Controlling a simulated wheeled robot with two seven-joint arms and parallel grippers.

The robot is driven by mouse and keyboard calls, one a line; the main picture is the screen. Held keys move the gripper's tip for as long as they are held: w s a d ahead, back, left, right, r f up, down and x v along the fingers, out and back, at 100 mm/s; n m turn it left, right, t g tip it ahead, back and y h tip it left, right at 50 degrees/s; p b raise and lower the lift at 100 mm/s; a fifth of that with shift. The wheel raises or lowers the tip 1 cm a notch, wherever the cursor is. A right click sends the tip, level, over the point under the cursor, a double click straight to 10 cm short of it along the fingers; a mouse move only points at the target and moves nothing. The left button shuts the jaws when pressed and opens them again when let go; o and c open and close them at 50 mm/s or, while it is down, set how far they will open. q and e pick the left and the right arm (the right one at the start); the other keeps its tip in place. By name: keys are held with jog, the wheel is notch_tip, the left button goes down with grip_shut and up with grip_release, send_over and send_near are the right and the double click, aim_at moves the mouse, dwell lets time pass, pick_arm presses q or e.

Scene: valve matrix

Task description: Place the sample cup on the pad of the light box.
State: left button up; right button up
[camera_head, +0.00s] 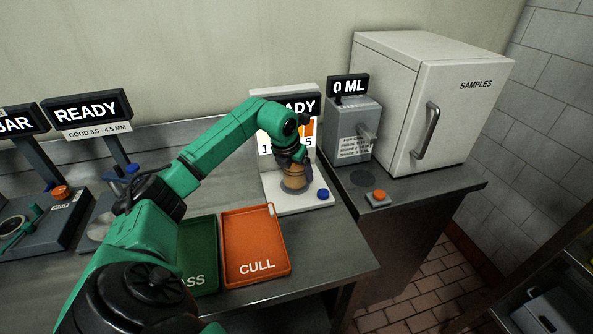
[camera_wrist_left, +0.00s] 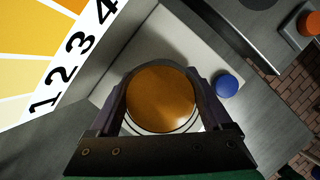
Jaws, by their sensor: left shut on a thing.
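The sample cup (camera_wrist_left: 162,98) holds an amber liquid. In the head view it (camera_head: 294,176) shows below my left gripper (camera_head: 292,158), partly hidden by the fingers. My left gripper (camera_wrist_left: 163,106) is shut on the cup, with one finger on each side. The light box (camera_head: 297,204) has a white base with a blue button (camera_head: 323,194) and an upright panel with coloured bands and numbers. The cup is over the round pad area (camera_wrist_left: 135,128), which it mostly hides. I cannot tell whether the cup touches the pad. My right gripper is not in view.
A green tray (camera_head: 204,225) and an orange CULL tray (camera_head: 228,270) lie left of the light box. A grey dispenser (camera_head: 362,118) reading 0 ML and a white SAMPLES cabinet (camera_head: 395,75) stand to the right. Two READY and BAR stations are at the left.

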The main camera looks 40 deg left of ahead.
pick_arm(q)
jog(key=shift+a+f, duration=0.15)
jog(key=shift+f, duration=0.25)
jog(key=shift+r, duration=0.1)
jog(key=shift+d+f, duration=0.2)
jog(key=o, duration=1.4)
jog(key=shift+a, duration=0.1)
jog(key=shift+r, duration=0.5)
jog(key=b+v, duration=0.1)
jog(key=v, duration=1)
jog(key=shift+s+r+b, duration=0.2)
jog(key=shift+b, duration=0.1)
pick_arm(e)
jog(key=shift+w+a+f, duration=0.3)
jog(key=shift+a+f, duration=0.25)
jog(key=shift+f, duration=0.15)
